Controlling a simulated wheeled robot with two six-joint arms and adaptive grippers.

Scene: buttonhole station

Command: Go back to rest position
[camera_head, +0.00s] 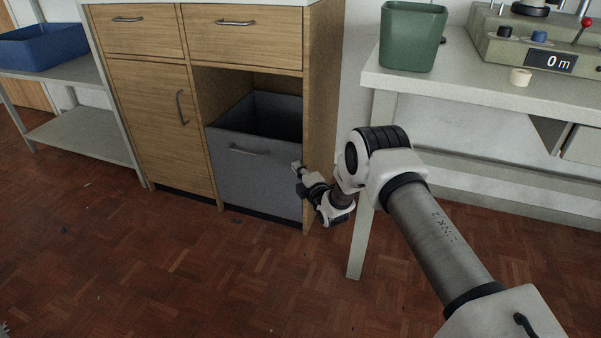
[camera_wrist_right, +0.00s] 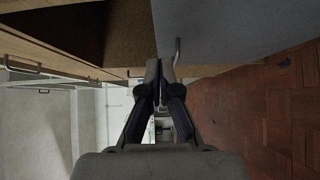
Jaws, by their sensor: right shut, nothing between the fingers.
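My right gripper (camera_head: 299,172) is shut and empty, low in front of the cabinet's right side. In the right wrist view its fingertips (camera_wrist_right: 161,70) are together, just beside the metal handle (camera_wrist_right: 178,52) of the grey drawer; I cannot tell whether they touch it. The grey drawer (camera_head: 255,182) sits in the lower right of the wooden cabinet, its dark inside showing over the front panel. Its handle (camera_head: 248,151) is left of the gripper in the head view. My left gripper is not in view.
The wooden cabinet (camera_head: 150,85) has two closed top drawers and a closed door. A light table (camera_head: 480,85) at right bears a green bin (camera_head: 412,37) and a machine with a display (camera_head: 552,61). A blue crate (camera_head: 45,46) stands on the left shelf. The parquet floor (camera_head: 180,270) in front is mostly clear.

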